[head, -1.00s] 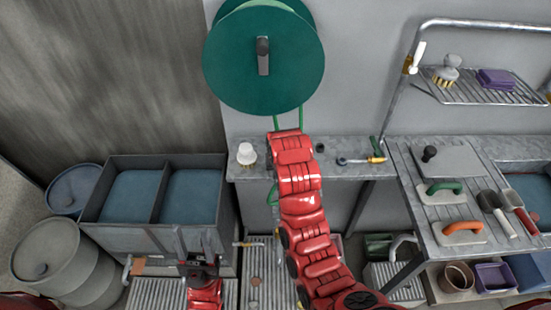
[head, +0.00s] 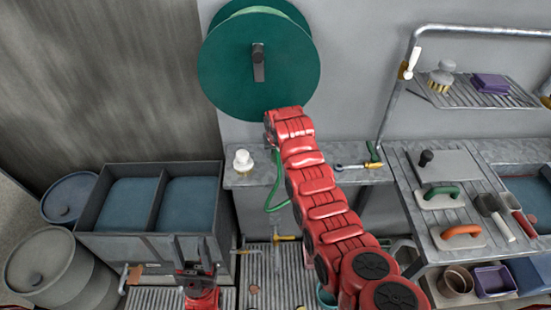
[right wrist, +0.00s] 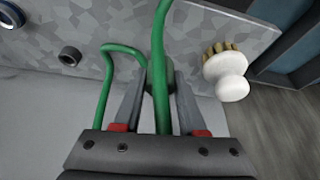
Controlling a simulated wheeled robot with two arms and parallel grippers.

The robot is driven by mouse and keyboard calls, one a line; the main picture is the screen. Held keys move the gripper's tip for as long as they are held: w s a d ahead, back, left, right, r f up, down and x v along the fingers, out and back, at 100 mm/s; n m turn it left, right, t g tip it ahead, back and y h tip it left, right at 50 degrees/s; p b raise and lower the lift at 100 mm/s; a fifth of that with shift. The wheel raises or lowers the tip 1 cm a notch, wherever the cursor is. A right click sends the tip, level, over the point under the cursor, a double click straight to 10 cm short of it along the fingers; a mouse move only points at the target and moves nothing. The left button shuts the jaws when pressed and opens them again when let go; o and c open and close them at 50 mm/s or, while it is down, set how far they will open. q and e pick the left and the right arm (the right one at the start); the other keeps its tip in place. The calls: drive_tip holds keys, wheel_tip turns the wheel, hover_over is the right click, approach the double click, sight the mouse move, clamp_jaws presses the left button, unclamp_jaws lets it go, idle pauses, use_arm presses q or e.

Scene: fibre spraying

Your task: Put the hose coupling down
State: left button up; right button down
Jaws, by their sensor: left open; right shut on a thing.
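My right arm reaches over the back bench, and its red links hide its gripper in the head view. In the right wrist view my right gripper (right wrist: 155,85) is shut on a dark piece at the green hose (right wrist: 160,30), taken as the hose coupling (right wrist: 151,75). The hose runs between the fingers and hides much of this piece. In the head view a loop of hose (head: 279,205) hangs left of the arm, in front of the bench. I cannot tell whether the coupling touches the bench. My left gripper (head: 193,248) is open and empty, in front of the tank.
The hose reel (head: 258,90) is on the wall. The bench (head: 250,180) holds a white-knobbed brush (head: 243,161), left of my arm, and a yellow-handled tool (head: 355,167), to its right. The blue-filled tank (head: 150,245) stands left. A tool table (head: 430,232) stands right.

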sight(276, 160)
drive_tip(key=shift+w+f+p, duration=0.1)
drive_tip(key=shift+p, duration=0.25)
wheel_tip(276, 160, down, 2)
drive_tip(key=shift+f+p, duration=0.25)
drive_tip(key=shift+p, duration=0.4)
drive_tip(key=shift+f, duration=0.4)
drive_tip(key=shift+f, duration=0.15)
drive_tip(key=shift+c, duration=2.4)
unclamp_jaws()
